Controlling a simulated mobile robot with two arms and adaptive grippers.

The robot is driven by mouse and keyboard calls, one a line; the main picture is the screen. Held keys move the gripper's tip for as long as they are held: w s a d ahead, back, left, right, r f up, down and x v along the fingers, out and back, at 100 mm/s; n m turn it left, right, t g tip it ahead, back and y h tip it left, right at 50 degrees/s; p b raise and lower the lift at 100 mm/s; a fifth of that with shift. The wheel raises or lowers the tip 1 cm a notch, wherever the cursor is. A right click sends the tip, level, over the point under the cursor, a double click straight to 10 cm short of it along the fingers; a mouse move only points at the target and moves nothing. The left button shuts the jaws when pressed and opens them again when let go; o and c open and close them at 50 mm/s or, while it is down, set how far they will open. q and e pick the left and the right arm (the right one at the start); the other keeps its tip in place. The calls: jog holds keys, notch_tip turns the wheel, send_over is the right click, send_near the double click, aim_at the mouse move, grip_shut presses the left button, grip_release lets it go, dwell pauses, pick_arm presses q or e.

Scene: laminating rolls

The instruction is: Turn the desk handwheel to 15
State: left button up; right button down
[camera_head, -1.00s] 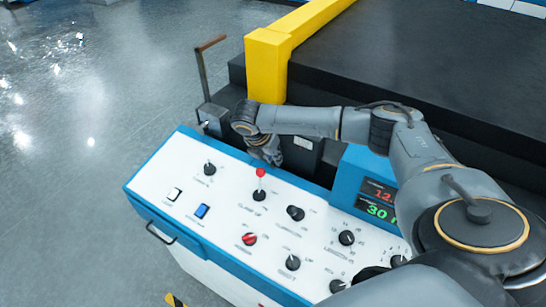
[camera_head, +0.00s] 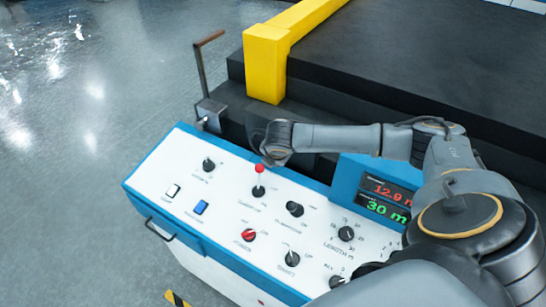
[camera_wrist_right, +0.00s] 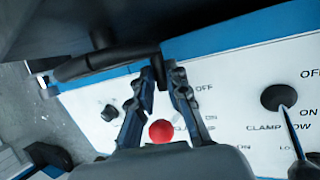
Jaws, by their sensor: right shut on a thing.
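The black handwheel (camera_wrist_right: 95,65) shows as a dark curved rim at the back edge of the white-topped desk in the right wrist view. My right gripper (camera_wrist_right: 163,72) is shut on its dark grip, which lies between the two fingers. In the head view, my right arm reaches in from the right to the desk's back edge; my right gripper (camera_head: 274,160) is small there, behind the red-tipped lever, and the handwheel is mostly hidden. The desk display (camera_head: 384,196) shows a red figure that looks like 12.0 and a green 30 m. My left gripper is out of view.
The red-tipped lever (camera_head: 259,182) stands close to my right gripper; its red ball (camera_wrist_right: 161,131) is just below the fingers in the wrist view. Several knobs and switches cover the desk top (camera_head: 225,192). A cranked lever (camera_head: 203,70) and yellow post (camera_head: 266,70) stand behind.

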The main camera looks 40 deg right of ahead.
jog(key=shift+f+m+t+y+b, duration=0.3)
jog(key=shift+f+t+b, duration=0.25)
jog(key=shift+t, duration=0.35)
jog(key=c, duration=1.3)
grip_release()
jog(key=v, duration=1.2)
